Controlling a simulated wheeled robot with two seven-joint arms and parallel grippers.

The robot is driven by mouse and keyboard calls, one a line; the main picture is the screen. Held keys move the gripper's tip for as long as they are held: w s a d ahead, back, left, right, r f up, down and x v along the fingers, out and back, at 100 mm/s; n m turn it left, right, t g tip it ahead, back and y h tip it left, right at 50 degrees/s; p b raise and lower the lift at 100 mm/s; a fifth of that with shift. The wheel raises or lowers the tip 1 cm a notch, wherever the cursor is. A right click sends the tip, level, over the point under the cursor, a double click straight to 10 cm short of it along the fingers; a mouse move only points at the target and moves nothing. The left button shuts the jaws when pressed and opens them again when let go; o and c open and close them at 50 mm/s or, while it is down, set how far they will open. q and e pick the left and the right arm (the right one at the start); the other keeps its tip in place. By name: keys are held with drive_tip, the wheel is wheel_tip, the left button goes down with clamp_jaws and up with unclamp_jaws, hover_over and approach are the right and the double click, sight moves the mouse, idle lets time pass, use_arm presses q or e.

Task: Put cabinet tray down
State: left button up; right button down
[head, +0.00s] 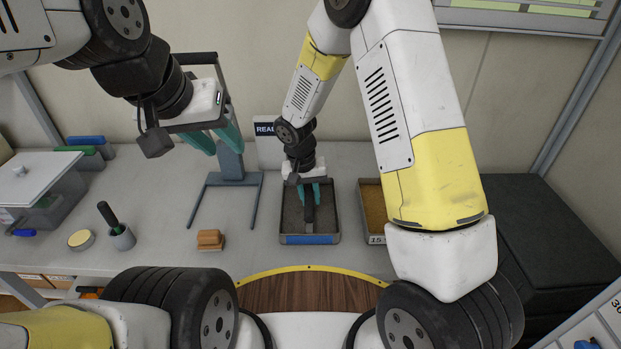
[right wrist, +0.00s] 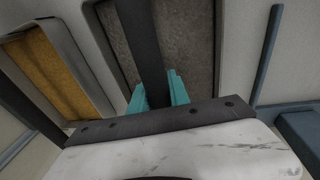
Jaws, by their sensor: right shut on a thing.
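A shallow tray (head: 286,198) with dark grey contents and a blue front strip is at the middle of the bench in the head view. My right gripper (head: 309,194) points down over it, its teal fingers shut on a dark bar that runs over the tray. In the right wrist view the bar (right wrist: 141,35) lies between the fingers (right wrist: 160,92), above the tray's grey contents (right wrist: 189,40). I cannot tell whether the tray touches the bench. My left gripper (head: 216,140) is raised at the upper left, teal fingers apart and empty.
A second tray (head: 371,210) with yellow-brown contents is close on the right, partly behind my right arm. A blue-grey stand (head: 231,180), wooden block (head: 210,240), dark-handled tool in a cup (head: 121,236) and lidded grey box (head: 45,195) stand left.

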drive_tip(key=c, duration=1.2)
unclamp_jaws()
drive_tip(key=shift+c, duration=0.2)
drive_tip(key=r, duration=0.4)
drive_tip(key=s+a+r, duration=0.1)
drive_tip(key=r, duration=0.7)
drive_tip(key=shift+s+a, duration=0.15)
drive_tip(key=shift+a, duration=0.1)
drive_tip(key=s+d+r+t+y, duration=0.3)
drive_tip(key=s+d+r+t, duration=0.2)
drive_tip(key=s+d+r, duration=1)
drive_tip(key=s+r, duration=0.3)
drive_tip(key=shift+s+d+r+y, duration=0.15)
drive_tip(key=shift+s+r+y, duration=0.15)
drive_tip(key=shift+s+y, duration=0.1)
